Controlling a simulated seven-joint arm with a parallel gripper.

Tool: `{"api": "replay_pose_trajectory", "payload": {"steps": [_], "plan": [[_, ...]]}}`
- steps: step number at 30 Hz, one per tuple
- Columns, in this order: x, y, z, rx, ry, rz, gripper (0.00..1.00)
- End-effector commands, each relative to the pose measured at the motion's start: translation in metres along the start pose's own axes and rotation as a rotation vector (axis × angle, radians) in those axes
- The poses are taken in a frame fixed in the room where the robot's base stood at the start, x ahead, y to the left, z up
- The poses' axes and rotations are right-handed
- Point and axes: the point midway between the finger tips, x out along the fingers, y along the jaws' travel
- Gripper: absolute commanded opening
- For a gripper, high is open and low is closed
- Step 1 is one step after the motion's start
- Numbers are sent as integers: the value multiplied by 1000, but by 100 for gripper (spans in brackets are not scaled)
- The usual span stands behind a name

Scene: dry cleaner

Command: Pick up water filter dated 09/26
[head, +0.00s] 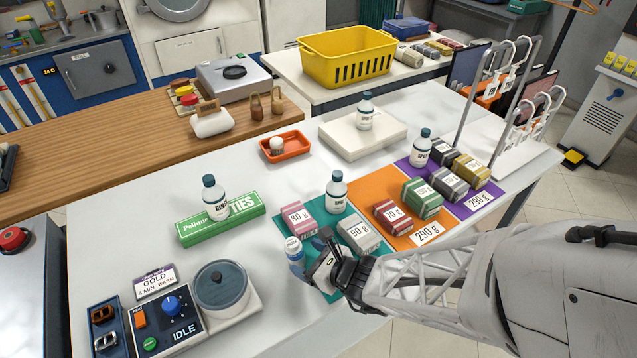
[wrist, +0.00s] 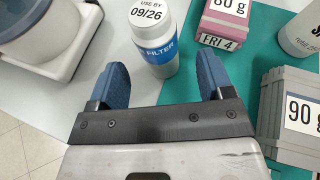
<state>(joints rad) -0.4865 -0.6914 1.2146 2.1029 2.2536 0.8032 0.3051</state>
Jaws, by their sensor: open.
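The water filter (wrist: 152,32) is a small white cylinder with a blue band reading "FILTER" and a top label reading "USE BY 09/26". It also shows in the head view, standing on the white table (head: 140,240) at the left edge of the green mat (head: 318,278). My gripper (wrist: 161,66) is open, its two blue fingers apart. In the wrist view the filter's lower end shows between the fingertips, with gaps on both sides. In the head view my gripper (head: 308,258) is just right of the filter, partly hiding it.
A pink 80 g block (head: 298,218) and a grey 90 g block (head: 358,234) sit close by on the mat. A white bottle (head: 336,193) stands behind them. A round lidded pot (head: 221,287) and a control box (head: 165,318) stand at front left. Table between pot and filter is clear.

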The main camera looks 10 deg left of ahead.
Motion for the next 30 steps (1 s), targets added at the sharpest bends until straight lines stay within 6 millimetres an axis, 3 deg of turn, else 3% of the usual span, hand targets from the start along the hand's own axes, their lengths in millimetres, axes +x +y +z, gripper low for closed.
{"api": "replay_pose_trajectory", "payload": {"steps": [15,30], "plan": [[44,1,0,0,1,1,74],[49,1,0,0,0,0,74]]}}
